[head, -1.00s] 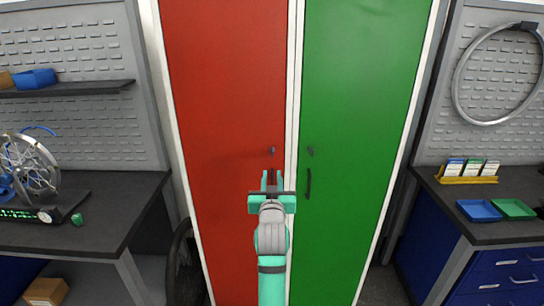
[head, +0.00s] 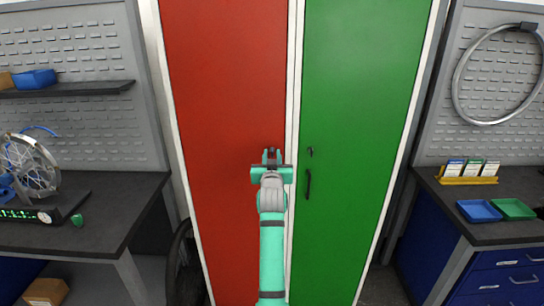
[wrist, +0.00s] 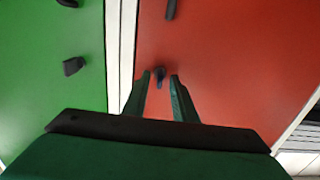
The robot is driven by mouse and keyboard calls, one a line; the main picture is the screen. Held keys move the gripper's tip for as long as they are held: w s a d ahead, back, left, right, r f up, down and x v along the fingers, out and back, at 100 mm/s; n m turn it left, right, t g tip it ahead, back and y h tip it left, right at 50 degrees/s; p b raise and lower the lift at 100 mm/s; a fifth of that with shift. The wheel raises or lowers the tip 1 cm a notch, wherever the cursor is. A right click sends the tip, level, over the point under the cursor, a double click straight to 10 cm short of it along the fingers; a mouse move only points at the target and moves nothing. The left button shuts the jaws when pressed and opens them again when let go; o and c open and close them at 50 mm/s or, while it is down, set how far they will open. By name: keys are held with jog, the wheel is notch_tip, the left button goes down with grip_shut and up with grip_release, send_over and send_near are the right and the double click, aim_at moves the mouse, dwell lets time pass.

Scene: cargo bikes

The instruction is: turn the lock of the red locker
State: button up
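The red locker (head: 225,90) stands left of the green one in the head view. Its lock (wrist: 159,77) is a small dark knob; in the wrist view it shows between the tips of my two fingers, with a gap on each side. My gripper (head: 272,154) is open and pointed at the locker front. In the head view its fingers largely cover the lock. I cannot tell how deep the fingertips are around the lock. The red locker's dark handle (wrist: 171,9) shows at the top of the wrist view, clear of the fingers.
The green locker (head: 360,90) with its own lock (head: 310,152) and handle (head: 308,184) is close on the right. Workbenches stand on both sides, the left one (head: 120,200) holding a wheel (head: 30,165). A dark tyre (head: 181,262) stands by the red locker's lower left.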

jog(key=shift+w, duration=0.15)
grip_shut()
jog(key=shift+m, duration=0.3)
jog(key=shift+d+f+m, duration=0.1)
jog(key=shift+m, duration=8.5)
